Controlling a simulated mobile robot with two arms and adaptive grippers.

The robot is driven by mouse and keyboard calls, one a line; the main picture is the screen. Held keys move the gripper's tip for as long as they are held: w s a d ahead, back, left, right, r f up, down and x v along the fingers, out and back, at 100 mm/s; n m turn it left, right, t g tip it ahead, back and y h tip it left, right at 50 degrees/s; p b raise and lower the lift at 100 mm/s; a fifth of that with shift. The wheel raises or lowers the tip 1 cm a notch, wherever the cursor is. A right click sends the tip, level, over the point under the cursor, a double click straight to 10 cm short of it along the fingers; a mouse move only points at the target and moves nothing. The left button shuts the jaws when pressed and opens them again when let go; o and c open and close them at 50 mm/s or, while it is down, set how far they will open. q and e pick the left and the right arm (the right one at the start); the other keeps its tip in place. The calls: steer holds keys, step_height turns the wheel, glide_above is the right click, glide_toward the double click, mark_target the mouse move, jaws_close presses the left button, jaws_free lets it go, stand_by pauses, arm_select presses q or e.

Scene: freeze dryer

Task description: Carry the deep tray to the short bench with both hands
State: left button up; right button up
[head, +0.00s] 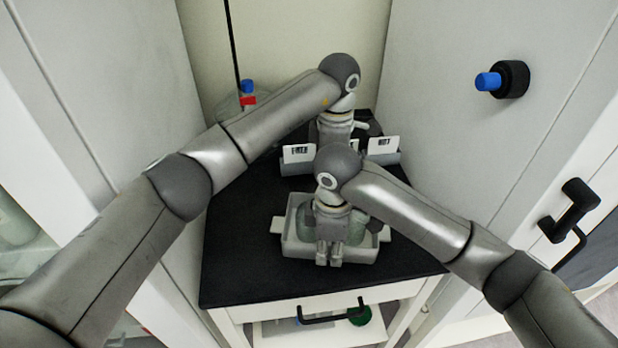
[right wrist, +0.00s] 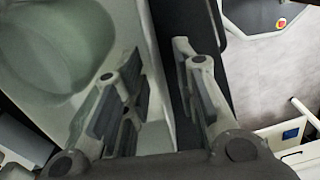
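The deep tray (head: 290,249) is a pale tray with end tabs and sits on the black-topped bench (head: 232,270). Greenish rounded vessels (head: 305,222) lie in it. My right gripper (head: 329,257) is low at the tray's front wall. In the right wrist view its fingers (right wrist: 155,95) stand apart, with the tray's pale wall between them and one finger outside over the black top. I cannot see firm contact. My left gripper (head: 335,128) is behind the tray, near the labelled holders; its fingertips are hidden by my right wrist.
Two grey holders with white cards, one left (head: 298,156) and one right (head: 383,148), stand behind the tray. A blue-capped bottle (head: 247,97) is at the back left. Tall cabinets flank the bench closely. Bare black top lies left and in front of the tray.

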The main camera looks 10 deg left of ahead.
arm_select(q)
steer(key=shift+r, duration=1.05)
arm_select(e)
steer(key=shift+r, duration=0.2)
step_height(320, 180, up, 12)
steer(key=shift+f, duration=0.2)
arm_select(q)
steer(key=shift+r, duration=0.15)
arm_select(e)
steer(key=shift+r, duration=0.1)
